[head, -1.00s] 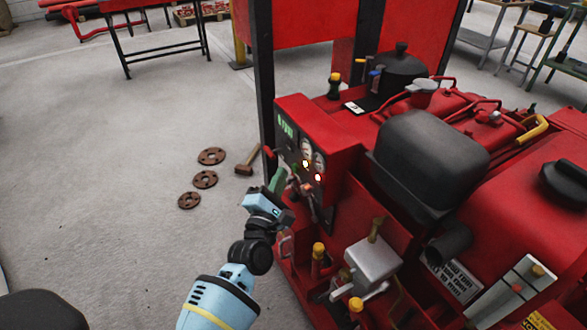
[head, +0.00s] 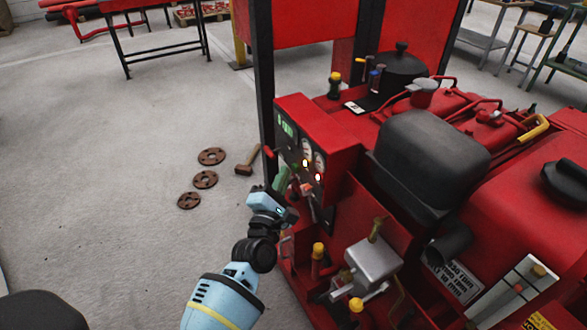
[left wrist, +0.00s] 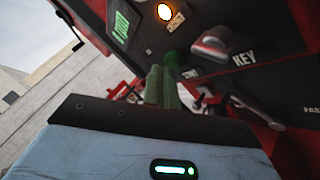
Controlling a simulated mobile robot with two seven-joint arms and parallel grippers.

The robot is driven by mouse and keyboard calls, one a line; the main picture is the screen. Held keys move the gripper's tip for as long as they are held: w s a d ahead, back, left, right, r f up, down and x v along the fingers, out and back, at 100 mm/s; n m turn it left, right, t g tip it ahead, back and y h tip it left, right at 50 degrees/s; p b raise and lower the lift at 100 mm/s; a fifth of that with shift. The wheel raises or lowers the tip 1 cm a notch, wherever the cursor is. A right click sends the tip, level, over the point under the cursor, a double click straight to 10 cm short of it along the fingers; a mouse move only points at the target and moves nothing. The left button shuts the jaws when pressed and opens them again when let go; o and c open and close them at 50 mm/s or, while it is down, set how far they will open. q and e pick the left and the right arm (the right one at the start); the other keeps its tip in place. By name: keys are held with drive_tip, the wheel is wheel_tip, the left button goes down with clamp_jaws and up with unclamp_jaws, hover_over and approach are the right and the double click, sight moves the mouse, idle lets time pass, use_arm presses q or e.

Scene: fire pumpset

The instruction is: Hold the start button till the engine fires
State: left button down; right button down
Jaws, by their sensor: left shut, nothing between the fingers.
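The red control panel (head: 318,147) stands at the near left end of the pumpset, with a green display, gauges and lit lamps on its face. In the left wrist view the green start button (left wrist: 176,61) sticks out of the dark panel face, beside the key switch (left wrist: 212,45). My left gripper (head: 282,176) is at the panel face, shut and empty. Its green fingertips (left wrist: 162,72) are right by the start button and overlap its near side in the picture. I cannot tell whether they touch or press it. My right gripper is not in view.
An amber lamp (left wrist: 165,12) glows above the button. A mallet (head: 247,160) and rusty flanges (head: 205,180) lie on the floor left of the panel.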

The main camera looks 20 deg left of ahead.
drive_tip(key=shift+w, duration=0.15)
use_arm(q)
drive_tip(key=shift+w+d, duration=0.1)
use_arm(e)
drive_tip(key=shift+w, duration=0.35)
use_arm(q)
drive_tip(key=shift+w+d, duration=0.15)
drive_tip(key=shift+w, duration=0.05)
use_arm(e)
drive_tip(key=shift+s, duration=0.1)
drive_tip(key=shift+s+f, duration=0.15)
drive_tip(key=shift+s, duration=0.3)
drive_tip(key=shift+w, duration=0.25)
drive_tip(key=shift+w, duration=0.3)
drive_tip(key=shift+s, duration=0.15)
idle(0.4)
